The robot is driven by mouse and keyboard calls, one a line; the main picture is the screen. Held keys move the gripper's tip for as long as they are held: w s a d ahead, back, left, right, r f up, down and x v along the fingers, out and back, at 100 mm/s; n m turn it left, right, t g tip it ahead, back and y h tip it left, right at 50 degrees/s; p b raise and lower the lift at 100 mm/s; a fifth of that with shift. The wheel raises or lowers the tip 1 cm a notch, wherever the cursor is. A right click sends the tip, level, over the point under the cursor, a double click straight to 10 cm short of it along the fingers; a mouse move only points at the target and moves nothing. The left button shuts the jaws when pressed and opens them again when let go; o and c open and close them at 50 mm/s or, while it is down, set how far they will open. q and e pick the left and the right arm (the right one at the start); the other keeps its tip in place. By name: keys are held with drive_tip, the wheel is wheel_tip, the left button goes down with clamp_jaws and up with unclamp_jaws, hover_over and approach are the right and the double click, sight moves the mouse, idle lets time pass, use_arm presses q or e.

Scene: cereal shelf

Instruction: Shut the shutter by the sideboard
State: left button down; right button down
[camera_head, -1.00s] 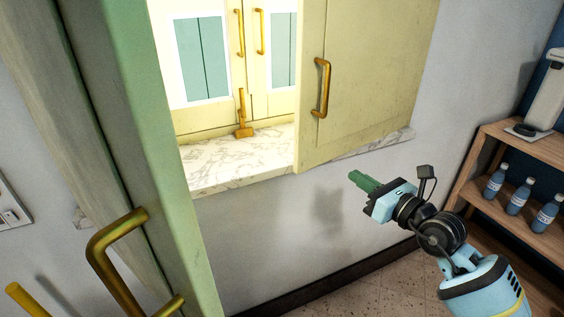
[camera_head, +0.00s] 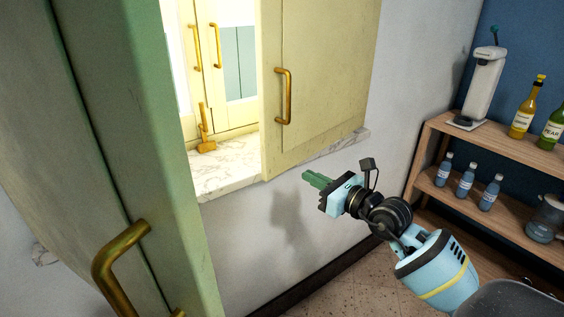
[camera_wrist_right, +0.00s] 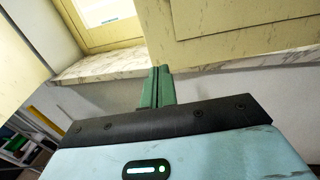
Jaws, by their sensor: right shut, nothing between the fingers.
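The cream shutter (camera_head: 330,75) nearer the sideboard stands open beside the window opening. Its brass handle (camera_head: 283,97) faces me. The sideboard (camera_head: 435,150) is a wooden shelf unit at the right. My right gripper (camera_head: 312,181) is shut and empty, in front of the wall and below the shutter's lower edge, apart from the handle. In the right wrist view its green fingers (camera_wrist_right: 157,86) are together, with the shutter (camera_wrist_right: 240,45) beyond them. My left gripper is not in view.
A second, greenish shutter (camera_head: 150,150) with a brass handle (camera_head: 116,262) stands close at the left. The marble sill (camera_head: 225,170) juts out below the opening. A brass latch (camera_head: 205,135) stands on it. Several bottles (camera_head: 465,180) stand on the sideboard.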

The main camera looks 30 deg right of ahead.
sight(273, 158)
drive_tip(key=x, duration=1)
drive_tip(key=shift+w+a, duration=0.1)
